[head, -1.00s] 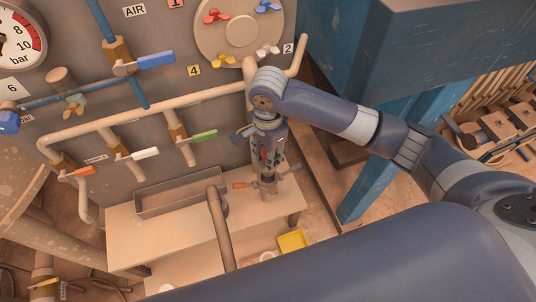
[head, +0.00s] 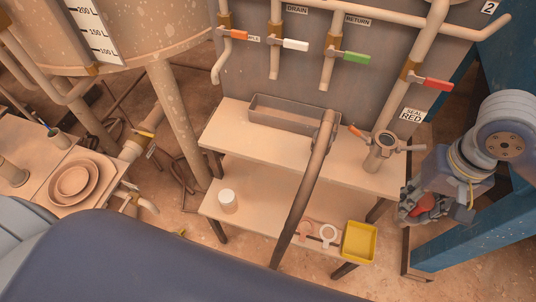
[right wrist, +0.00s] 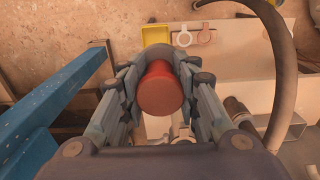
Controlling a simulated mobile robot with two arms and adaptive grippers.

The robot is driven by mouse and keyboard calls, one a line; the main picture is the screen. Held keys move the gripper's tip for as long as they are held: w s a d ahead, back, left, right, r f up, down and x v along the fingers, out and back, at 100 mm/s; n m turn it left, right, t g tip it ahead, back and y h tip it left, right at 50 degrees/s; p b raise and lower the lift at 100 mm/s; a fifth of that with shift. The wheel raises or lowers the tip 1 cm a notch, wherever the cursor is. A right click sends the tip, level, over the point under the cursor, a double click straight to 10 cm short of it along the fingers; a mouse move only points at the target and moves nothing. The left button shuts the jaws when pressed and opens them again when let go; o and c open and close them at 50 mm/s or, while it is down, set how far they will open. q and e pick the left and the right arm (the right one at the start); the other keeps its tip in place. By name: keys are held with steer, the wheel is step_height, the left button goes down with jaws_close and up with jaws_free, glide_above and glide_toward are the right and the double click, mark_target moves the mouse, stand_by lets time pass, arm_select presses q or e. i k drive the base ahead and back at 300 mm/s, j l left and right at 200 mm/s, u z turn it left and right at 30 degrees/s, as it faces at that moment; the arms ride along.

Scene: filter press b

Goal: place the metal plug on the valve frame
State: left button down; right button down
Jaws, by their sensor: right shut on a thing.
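My right gripper (head: 422,208) is at the right, beside the table and apart from the valve frame. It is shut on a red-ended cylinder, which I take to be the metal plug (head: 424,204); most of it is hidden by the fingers. In the right wrist view, the plug's round red end (right wrist: 162,95) faces the camera between the fingers. The valve frame (head: 379,158) stands upright on the table's right end. It has a round ring on top, side arms and an orange-tipped handle. My left gripper is not in view.
A grey tray (head: 256,118) lies on the upper table (head: 225,122). A thick curved pipe (head: 305,190) rises in front of it. The lower shelf holds a white cup (head: 227,202), rings (head: 328,235) and a yellow tray (head: 375,242). A blue post (head: 480,230) stands right of my right gripper.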

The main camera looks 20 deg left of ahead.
mark_target(276, 146)
steer(key=i+u, duration=0.1)
steer(key=u, duration=0.65)
steer(key=i+l+u, duration=0.1)
steer(key=u, duration=0.3)
steer(key=i+l, duration=0.15)
steer(key=i, duration=0.05)
